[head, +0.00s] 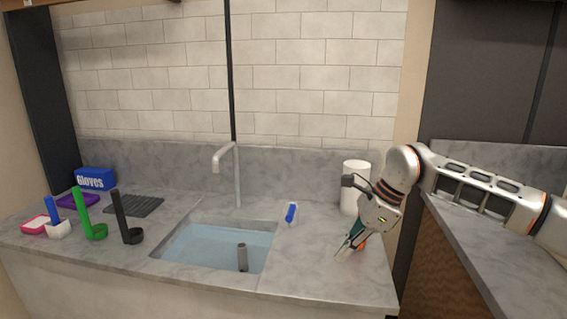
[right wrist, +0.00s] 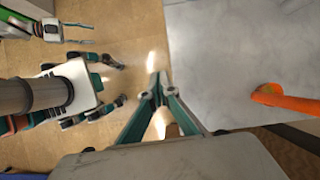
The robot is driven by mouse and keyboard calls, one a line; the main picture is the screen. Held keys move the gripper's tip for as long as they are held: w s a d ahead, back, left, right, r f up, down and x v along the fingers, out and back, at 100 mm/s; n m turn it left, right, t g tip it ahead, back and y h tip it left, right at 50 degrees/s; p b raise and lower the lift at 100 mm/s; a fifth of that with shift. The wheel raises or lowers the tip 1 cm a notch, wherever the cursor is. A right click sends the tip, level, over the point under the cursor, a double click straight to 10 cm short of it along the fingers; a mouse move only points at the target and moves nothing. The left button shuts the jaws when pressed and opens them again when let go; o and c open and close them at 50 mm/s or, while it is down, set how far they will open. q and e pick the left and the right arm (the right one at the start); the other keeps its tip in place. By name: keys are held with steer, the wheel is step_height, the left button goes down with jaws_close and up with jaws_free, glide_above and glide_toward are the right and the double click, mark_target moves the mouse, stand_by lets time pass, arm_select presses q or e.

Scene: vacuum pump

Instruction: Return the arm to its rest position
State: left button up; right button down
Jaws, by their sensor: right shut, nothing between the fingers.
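My right arm reaches in from the right in the head view, bent at the elbow. My right gripper (head: 345,251) points down at the right end of the counter, beside the white cylinder, and is shut and empty. In the right wrist view the fingertips (right wrist: 155,92) meet, with tan floor and the counter edge behind them. An orange thing (right wrist: 285,99) lies on the counter there, apart from the fingers. My left arm does not show in the head view.
The grey counter (head: 310,274) holds a water-filled sink (head: 205,246) with a tap (head: 237,175). A white cylinder (head: 355,180) and a blue-white item (head: 291,212) stand near the gripper. Green (head: 94,231) and black (head: 131,236) holders stand left. Another counter (head: 490,247) lies under my right arm.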

steer(key=s+a+f+m+y, duration=0.1)
steer(key=s+a+m+y, duration=0.35)
steer(key=a, duration=0.25)
steer(key=s+a+f+m+t+y, duration=0.1)
steer(key=s+a+m+y, duration=0.35)
steer(key=a, duration=0.35)
steer(key=s+a+f+m+y, duration=0.1)
steer(key=s+a+m+y, duration=0.35)
steer(key=a, duration=0.25)
steer(key=d+f+m+t+h, duration=0.9)
steer(key=d+f+m+t, duration=0.6)
steer(key=m, duration=1)
steer(key=s+d+f+m+g+h, duration=0.3)
steer(key=s+d+f+m, duration=0.2)
steer(key=s+f, duration=0.3)
steer(key=s+d+f+m+g+h, duration=0.3)
steer(key=s+d+f, duration=0.5)
steer(key=f, duration=0.3)
steer(key=shift+s+m+h, duration=0.2)
steer(key=shift+m+h, duration=0.35)
steer(key=shift+m, duration=0.4)
